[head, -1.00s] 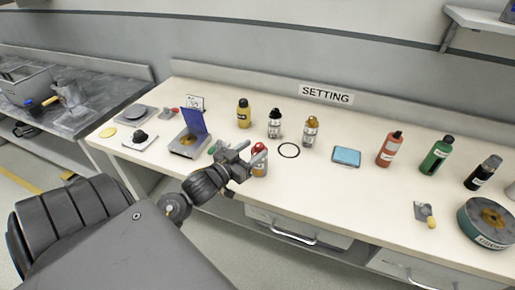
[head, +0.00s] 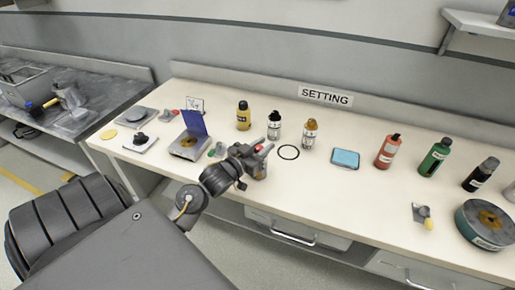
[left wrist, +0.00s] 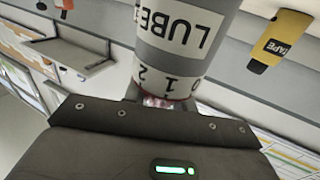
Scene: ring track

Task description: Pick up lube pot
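The lube pot is grey with a white label reading LUBE and a number scale. In the left wrist view the pot (left wrist: 175,40) fills the upper middle, upside down, close in front of my gripper body. In the head view it is mostly covered by my left gripper (head: 264,152); only a bit of its red top (head: 258,147) shows. My left gripper is at the pot near the table's front edge, with its fingers beside the top. Whether the fingers press on it is hidden. My right gripper is not in view.
An open blue-lidded box (head: 190,145) is to the left. A blue pad (head: 346,158) lies right.

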